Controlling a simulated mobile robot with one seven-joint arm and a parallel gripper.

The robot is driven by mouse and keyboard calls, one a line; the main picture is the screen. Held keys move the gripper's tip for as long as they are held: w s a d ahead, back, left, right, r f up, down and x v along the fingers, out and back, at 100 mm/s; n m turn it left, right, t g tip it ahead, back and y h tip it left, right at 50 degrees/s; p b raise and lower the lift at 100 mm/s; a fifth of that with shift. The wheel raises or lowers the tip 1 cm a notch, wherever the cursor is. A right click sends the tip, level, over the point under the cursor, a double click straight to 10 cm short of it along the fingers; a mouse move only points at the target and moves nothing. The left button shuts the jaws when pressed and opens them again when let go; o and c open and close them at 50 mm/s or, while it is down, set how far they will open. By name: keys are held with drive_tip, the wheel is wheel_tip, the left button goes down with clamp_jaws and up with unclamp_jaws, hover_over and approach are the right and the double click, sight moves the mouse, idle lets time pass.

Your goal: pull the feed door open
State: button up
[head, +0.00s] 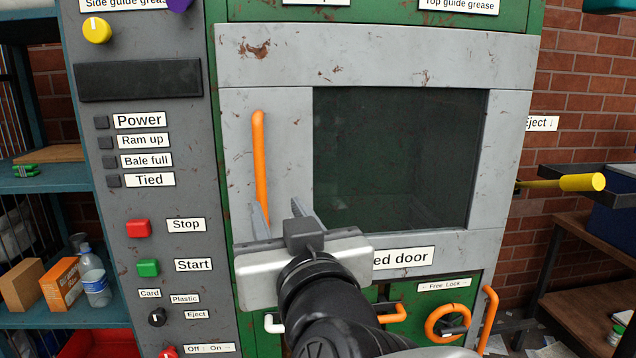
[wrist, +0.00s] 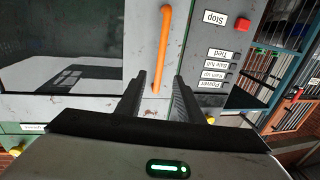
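The feed door (head: 275,120) is a scuffed grey panel with a dark window, and it looks closed in its frame on the green machine. Its handle (head: 259,155) is a long upright orange bar left of the window. My gripper (head: 276,202) is open at the handle's lower end, and its body hides part of the "Feed door" label (head: 404,257). In the wrist view the handle (wrist: 165,45) runs down between the two spread fingers of my gripper (wrist: 160,75). Neither finger visibly touches it. I cannot tell how deep the handle sits between them.
A grey control panel (head: 180,250) with buttons stands to the left. A yellow-ended lever (head: 580,182) sticks out at the right.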

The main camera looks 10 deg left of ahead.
drive_tip(key=p, duration=0.6)
approach(261, 177)
drive_tip(key=x, duration=1.1)
clamp_jaws()
